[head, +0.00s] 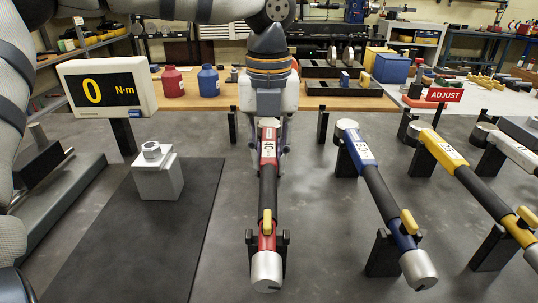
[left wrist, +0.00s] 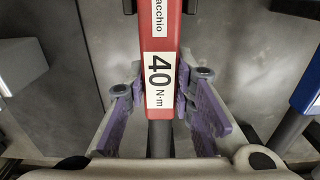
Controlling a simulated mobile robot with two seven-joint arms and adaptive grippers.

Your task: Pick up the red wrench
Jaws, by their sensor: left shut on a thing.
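The red wrench (head: 265,242), with a black grip, a grey end knob and a yellow lever, points toward me in the head view. Its front part is at a black stand (head: 283,250); I cannot tell whether it rests there. My left gripper (head: 268,168) comes down over its far end and is shut on it. In the left wrist view, the purple-padded fingers (left wrist: 161,100) press both sides of the red wrench (left wrist: 177,45) beside its "40 N·m" label (left wrist: 159,82). The wrench's far head is hidden by the gripper. My right gripper is out of view.
A blue wrench (head: 381,189) and a yellow wrench (head: 466,176) lie on stands to the right. At left are a black mat (head: 110,265), a metal block with a nut (head: 159,179) and a display reading 0 N·m (head: 107,86). A red "ADJUST" sign (head: 444,95) stands behind.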

